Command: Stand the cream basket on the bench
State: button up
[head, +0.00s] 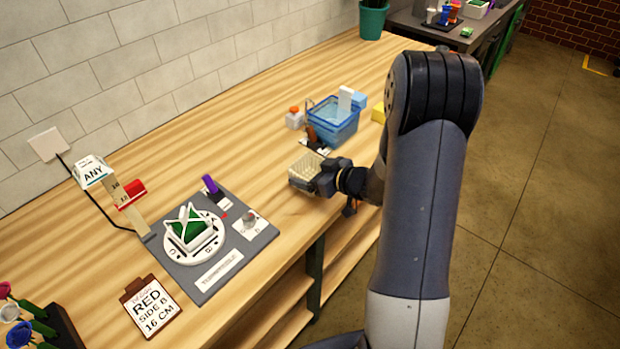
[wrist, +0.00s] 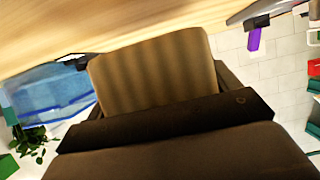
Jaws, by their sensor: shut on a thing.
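The cream basket (head: 306,170) is a small woven tan box in the head view, over the bench (head: 250,118) near its front edge. My gripper (head: 325,178) is shut on it from the right side. In the wrist view the basket (wrist: 155,70) fills the middle, between the dark jaws (wrist: 160,112). The basket looks close to the wooden top; I cannot tell whether it touches it.
A blue bin (head: 333,122) stands just behind the basket, with a small orange-topped bottle (head: 295,118) beside it. Bare wood lies between.

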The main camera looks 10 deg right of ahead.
jog(key=shift+f, duration=1.35)
jog(key=shift+f, duration=0.15)
jog(key=shift+f, duration=0.15)
jog(key=o, duration=0.9)
jog(key=shift+r, duration=0.25)
jog(key=shift+s+d+r, duration=0.15)
jog(key=shift+s+d, duration=0.05)
jog(key=v, duration=1.1)
jog(key=shift+s+r+b, duration=0.15)
jog(key=shift+s+b, duration=0.05)
jog(key=shift+b, duration=0.15)
